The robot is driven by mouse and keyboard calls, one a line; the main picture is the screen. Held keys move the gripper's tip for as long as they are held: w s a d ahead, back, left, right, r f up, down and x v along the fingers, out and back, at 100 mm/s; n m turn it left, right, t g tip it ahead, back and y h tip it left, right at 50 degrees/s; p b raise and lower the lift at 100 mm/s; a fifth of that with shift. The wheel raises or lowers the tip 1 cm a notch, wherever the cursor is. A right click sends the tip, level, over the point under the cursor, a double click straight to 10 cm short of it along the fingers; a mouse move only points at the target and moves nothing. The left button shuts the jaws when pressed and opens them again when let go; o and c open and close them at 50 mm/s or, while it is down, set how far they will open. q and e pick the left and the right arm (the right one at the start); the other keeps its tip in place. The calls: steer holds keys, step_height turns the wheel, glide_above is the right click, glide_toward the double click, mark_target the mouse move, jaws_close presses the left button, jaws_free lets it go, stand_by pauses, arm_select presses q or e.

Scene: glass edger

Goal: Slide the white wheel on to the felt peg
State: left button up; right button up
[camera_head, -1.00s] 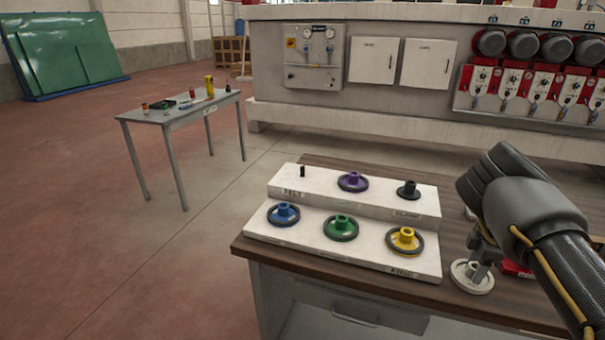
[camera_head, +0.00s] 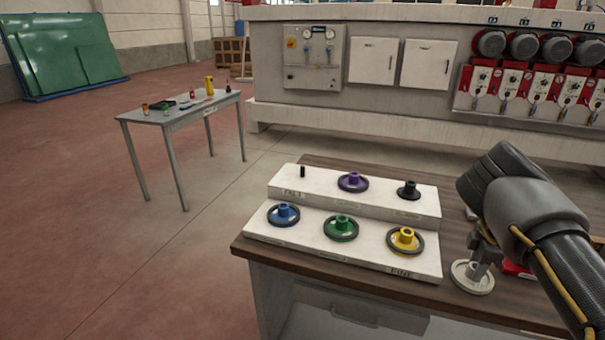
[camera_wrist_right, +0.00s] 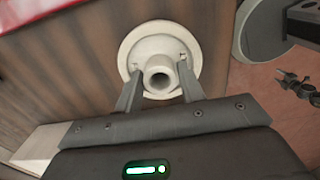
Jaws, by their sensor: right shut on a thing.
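The white wheel (camera_head: 472,277) lies near the front edge of the wooden bench top, right of the stepped rack (camera_head: 345,205). My right gripper (camera_head: 481,260) is over it, shut on its raised hub; the right wrist view shows the white wheel (camera_wrist_right: 160,50) with a fingertip on each side of the hub. The felt peg (camera_head: 303,171) is a short black peg, bare and upright, at the left of the rack's upper step. The label below it looks like FELT. My left gripper is not in view.
The rack holds purple (camera_head: 353,182), blue (camera_head: 284,214), green (camera_head: 341,228) and yellow (camera_head: 405,240) wheels, and a black one (camera_head: 409,190). A red object (camera_head: 516,269) lies behind my right arm. A grey side table (camera_head: 180,110) stands apart at the left.

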steer(key=shift+r+p, duration=0.4)
steer(key=shift+r, duration=0.15)
steer(key=shift+c, duration=0.5)
step_height(320, 180, up, 6)
steer(key=p, duration=0.3)
steer(key=shift+f, duration=0.1)
step_height(320, 180, down, 7)
steer(key=b, duration=0.4)
